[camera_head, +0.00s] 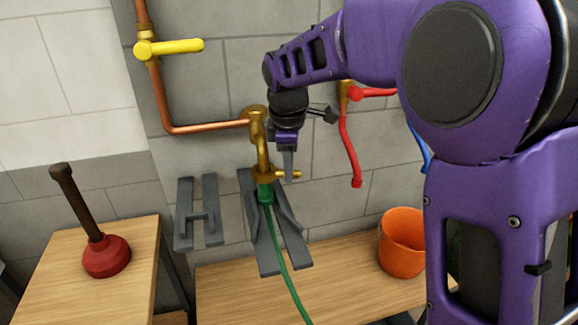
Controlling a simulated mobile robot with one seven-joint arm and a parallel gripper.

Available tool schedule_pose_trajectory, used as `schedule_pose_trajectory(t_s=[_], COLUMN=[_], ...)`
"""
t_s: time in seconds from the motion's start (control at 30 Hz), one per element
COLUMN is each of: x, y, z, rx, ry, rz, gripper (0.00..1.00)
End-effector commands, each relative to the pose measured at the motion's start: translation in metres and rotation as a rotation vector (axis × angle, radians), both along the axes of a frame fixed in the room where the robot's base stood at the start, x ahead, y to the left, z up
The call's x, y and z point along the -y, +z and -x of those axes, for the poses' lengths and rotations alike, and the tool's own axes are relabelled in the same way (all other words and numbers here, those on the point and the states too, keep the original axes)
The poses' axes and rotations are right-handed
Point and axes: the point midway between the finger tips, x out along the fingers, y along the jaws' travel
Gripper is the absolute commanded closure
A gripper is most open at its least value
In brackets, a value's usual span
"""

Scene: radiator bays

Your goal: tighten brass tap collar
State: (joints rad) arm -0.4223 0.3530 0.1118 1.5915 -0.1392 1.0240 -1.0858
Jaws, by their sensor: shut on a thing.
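The brass tap (257,128) comes off the grey block wall at the end of a copper pipe, its spout pointing down. The brass collar (263,175) sits at the spout's lower end, with a short brass lug (295,175) sticking out to the right. A green hose (275,240) with a green end fitting hangs straight below the collar. My gripper (289,174) points down just right of the spout, its fingers shut on the collar's lug. The fingers hide part of the lug, and the far finger is hard to see.
A grey forked bracket (292,242) stands around the hose, with another grey bracket (184,213) to its left. A yellow lever valve (180,46) is upper left, a red-handled valve (350,140) right. An orange bucket (402,250) and a red plunger (107,257) stand on wooden tops.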

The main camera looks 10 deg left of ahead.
Motion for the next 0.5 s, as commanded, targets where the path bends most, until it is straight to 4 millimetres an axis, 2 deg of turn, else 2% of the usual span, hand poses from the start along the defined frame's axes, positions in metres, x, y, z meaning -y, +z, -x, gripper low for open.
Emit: schedule_pose_trajectory(t_s=[0.5], x=[-0.0002], y=[0.0017], z=[0.0027], rx=[0.002], ry=[-0.05], rz=[0.0], gripper=[1.0])
